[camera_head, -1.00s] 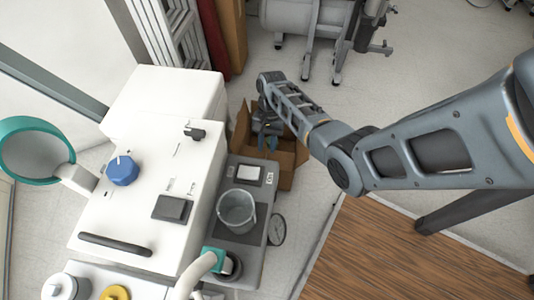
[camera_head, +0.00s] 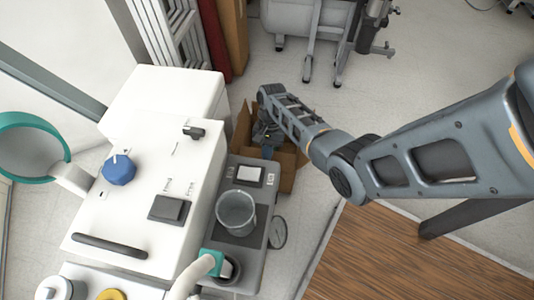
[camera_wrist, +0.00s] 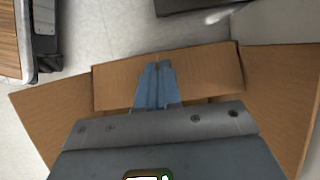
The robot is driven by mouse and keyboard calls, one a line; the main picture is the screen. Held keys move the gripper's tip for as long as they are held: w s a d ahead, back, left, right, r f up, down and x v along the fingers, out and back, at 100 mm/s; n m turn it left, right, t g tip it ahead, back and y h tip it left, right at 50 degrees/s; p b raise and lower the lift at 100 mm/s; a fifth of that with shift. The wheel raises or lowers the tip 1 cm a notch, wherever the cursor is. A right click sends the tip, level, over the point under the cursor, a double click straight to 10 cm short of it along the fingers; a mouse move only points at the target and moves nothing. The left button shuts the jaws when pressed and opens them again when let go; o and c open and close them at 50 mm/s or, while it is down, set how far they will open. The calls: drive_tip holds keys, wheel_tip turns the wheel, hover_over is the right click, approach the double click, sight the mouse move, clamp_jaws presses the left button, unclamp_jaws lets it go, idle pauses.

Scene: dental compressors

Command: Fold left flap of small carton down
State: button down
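The small brown carton (camera_head: 287,180) stands on the floor beyond the grey unit, partly hidden by my arm. Its left flap (camera_head: 243,124) sticks up in the head view. In the wrist view one flap (camera_wrist: 215,70) lies across the middle, with further cardboard panels at the left (camera_wrist: 45,118) and right (camera_wrist: 285,85); I cannot tell which of these is the left flap. My gripper (camera_head: 267,152) is over the carton opening. In the wrist view its blue fingers (camera_wrist: 155,72) are together, in front of the middle flap, with nothing visible between them. Contact with the cardboard cannot be told.
A wooden surface (camera_head: 385,255) is at the lower right. Wheeled equipment (camera_head: 325,20) stands behind. Floor right of the carton is clear.

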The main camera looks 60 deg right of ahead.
idle(0.3)
drive_tip(key=shift+w+d+f+y+b, duration=0.1)
drive_tip(key=shift+d+f+y+b, duration=0.25)
drive_tip(key=shift+y+b, duration=0.25)
drive_tip(key=y+b, duration=0.1)
drive_tip(key=f+g+y+b, duration=0.1)
drive_tip(key=b, duration=0.1)
drive_tip(key=shift+w+d+b, duration=0.15)
drive_tip(key=shift+d+b, duration=0.15)
drive_tip(key=shift+d, duration=0.05)
drive_tip(key=shift+w+d+f+g+y+b, duration=0.1)
drive_tip(key=shift+d+g+y+b, duration=0.1)
drive_tip(key=shift+y+b, duration=0.35)
drive_tip(key=shift+d+f+g+y+b, duration=0.1)
drive_tip(key=shift+g+y+b, duration=0.1)
drive_tip(key=shift+y+b, duration=0.3)
drive_tip(key=c, duration=1.8)
unclamp_jaws()
drive_tip(key=shift+r, duration=0.1)
drive_tip(key=o, duration=0.5)
drive_tip(key=shift+r, duration=0.15)
